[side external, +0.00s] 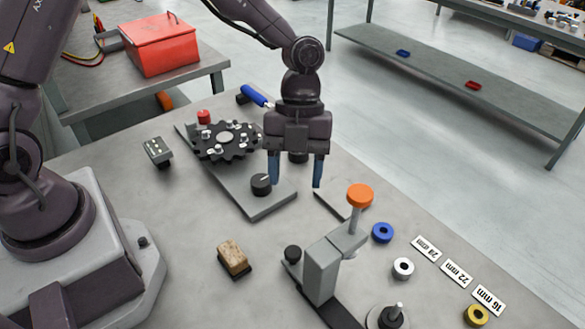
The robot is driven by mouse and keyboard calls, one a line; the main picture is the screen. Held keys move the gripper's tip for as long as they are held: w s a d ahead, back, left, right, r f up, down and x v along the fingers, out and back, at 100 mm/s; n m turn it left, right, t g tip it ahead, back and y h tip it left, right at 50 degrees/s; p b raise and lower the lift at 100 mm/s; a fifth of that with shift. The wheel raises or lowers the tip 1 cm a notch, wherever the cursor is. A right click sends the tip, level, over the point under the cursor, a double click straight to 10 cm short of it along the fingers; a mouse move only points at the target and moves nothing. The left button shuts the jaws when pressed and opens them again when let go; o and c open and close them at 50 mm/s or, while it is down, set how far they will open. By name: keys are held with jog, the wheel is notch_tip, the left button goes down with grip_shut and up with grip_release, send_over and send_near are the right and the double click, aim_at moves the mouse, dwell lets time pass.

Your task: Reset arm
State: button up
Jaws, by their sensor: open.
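My gripper (295,182) hangs above the grey bench with its two blue fingers pointing down. The fingers are apart and nothing is between them. It is over the area between the sprocket fixture and the orange-knobbed fixture, and it appears clear of the bench. The black toothed wheel (226,140) lies on a grey base plate (268,207) to the left of my gripper, with small metal parts on it. A black knob (261,185) stands on that plate near my left finger.
A grey post (321,270) with an orange knob (360,195) stands front right. Blue (382,233), white (403,268) and yellow (477,315) rings lie near size labels (457,273). A brush (233,258) and a small grey block (157,151) sit left. A red toolbox (160,45) stands behind.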

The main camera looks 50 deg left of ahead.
jog(key=s+a+r+n+t+y, duration=0.1)
jog(key=s+a+r+n+t, duration=0.2)
jog(key=r+n, duration=0.3)
jog(key=s+a+r+n+t+y, duration=0.1)
jog(key=s+a+r+n+t, duration=0.2)
jog(key=n, duration=0.9)
jog(key=s+a+r+n+t+y, duration=0.1)
jog(key=s+a+r+n+t, duration=0.1)
jog(key=s+a+r+n, duration=0.5)
jog(key=shift+s+a+r+n+t, duration=0.4)
jog(key=shift+s+r+n, duration=0.4)
jog(key=shift+r, duration=0.6)
jog(key=shift+w, duration=0.15)
